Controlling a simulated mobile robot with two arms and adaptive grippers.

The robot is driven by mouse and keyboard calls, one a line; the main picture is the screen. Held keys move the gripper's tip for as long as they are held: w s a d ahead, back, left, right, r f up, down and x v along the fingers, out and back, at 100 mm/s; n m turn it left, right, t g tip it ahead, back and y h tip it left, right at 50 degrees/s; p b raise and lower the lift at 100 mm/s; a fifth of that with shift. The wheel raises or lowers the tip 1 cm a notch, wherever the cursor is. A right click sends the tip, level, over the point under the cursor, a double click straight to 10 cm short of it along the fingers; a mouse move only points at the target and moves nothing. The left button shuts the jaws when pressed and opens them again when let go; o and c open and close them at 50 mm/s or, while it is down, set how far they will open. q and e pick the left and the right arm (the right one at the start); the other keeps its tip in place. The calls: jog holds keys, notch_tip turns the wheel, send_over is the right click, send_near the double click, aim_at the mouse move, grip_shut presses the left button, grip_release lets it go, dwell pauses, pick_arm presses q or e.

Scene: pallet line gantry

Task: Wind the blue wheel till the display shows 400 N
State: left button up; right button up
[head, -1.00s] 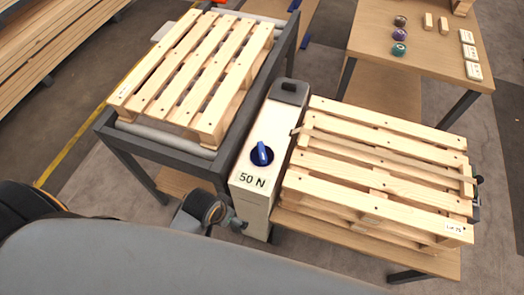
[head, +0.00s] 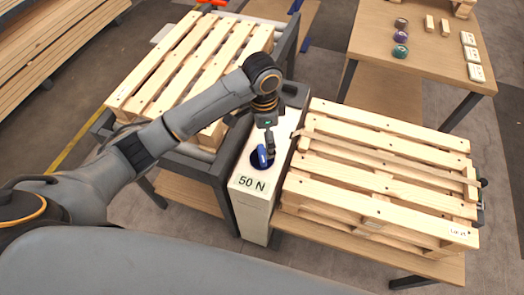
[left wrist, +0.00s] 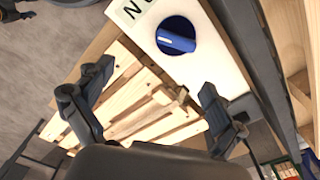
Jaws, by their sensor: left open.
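The blue wheel (head: 261,157), a round knob with a raised grip bar, sits on top of a white box (head: 262,205). The display (head: 252,184) on the box reads 50 N. My left gripper (head: 269,146) is over the far side of the wheel in the head view and partly covers it. In the left wrist view the wheel (left wrist: 176,35) lies beyond my open, empty fingers (left wrist: 152,88), apart from them. The right gripper is not in view.
A pallet (head: 180,70) lies on a dark-framed conveyor left of the box. A table (head: 430,45) at the back right holds coloured spools and small blocks.

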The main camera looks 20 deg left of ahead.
aim_at(262, 153)
pick_arm(q)
jog(key=shift+y, duration=0.3)
jog(key=f, duration=0.4)
jog(key=w+a+f, duration=0.1)
jog(key=f, duration=0.3)
jog(key=w+a+f, duration=0.1)
jog(key=f, duration=0.2)
jog(key=shift+f, duration=0.4)
jog(key=shift+d, duration=0.1)
jog(key=c, duration=1.2)
jog(key=shift+o, duration=0.2)
